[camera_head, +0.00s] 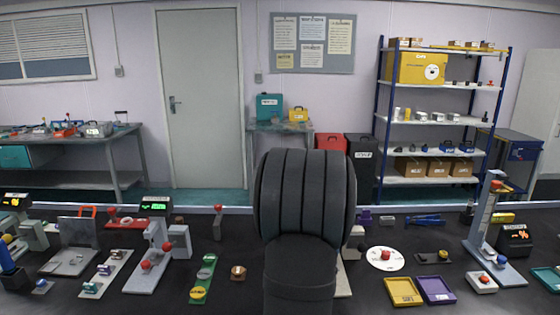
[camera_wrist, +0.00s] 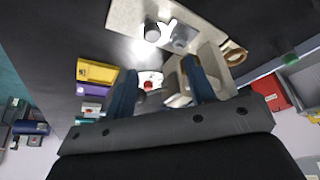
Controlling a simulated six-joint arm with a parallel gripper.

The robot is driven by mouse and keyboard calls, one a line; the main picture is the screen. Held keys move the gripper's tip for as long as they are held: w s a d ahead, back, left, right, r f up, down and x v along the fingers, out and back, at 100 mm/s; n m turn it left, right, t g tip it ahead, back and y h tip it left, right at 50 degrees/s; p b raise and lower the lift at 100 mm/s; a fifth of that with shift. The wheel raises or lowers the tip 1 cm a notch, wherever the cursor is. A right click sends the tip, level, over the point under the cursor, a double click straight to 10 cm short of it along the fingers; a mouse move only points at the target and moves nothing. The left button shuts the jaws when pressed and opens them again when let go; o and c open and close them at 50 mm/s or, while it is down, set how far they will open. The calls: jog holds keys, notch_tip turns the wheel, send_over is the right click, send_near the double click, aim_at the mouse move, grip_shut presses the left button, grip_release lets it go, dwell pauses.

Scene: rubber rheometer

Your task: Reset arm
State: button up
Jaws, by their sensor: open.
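My arm stands upright in the middle of the head view, its dark ribbed links covering part of the bench behind. My gripper is hidden in that view. In the wrist view my gripper (camera_wrist: 160,72) shows two blue fingers spread apart, with nothing held between them. Beyond and between the fingers are a beige device (camera_wrist: 210,65) on a pale base plate (camera_wrist: 130,15) and a white disc with a red knob (camera_wrist: 150,80). Whether the fingers touch the device cannot be told.
On the black bench, a yellow tray (camera_head: 403,291) and purple tray (camera_head: 435,290) lie right of my arm, near a tall stand (camera_head: 482,220). Left are a green strip (camera_head: 203,280), a brown ring (camera_head: 238,272) and a grey device with red knobs (camera_head: 152,258). Shelves (camera_head: 440,122) stand behind.

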jog(key=v, duration=0.6)
jog(key=shift+r, duration=0.2)
jog(key=shift+a, duration=0.1)
jog(key=c, duration=0.9)
jog(key=shift+d+f, duration=0.25)
jog(key=shift+f, duration=0.1)
grip_shut()
jog(key=w+d+f+n, duration=0.1)
jog(key=w+f+n, duration=0.1)
jog(key=f, duration=0.3)
jog(key=w+d+f+n+y, duration=0.1)
jog(key=w+d+f+n, duration=0.1)
jog(key=f, duration=0.3)
jog(key=w+d+f+n+y, duration=0.1)
jog(key=d+f+n, duration=0.1)
jog(key=f, duration=0.3)
jog(key=shift+w+f, duration=0.1)
jog(key=shift+w, duration=0.3)
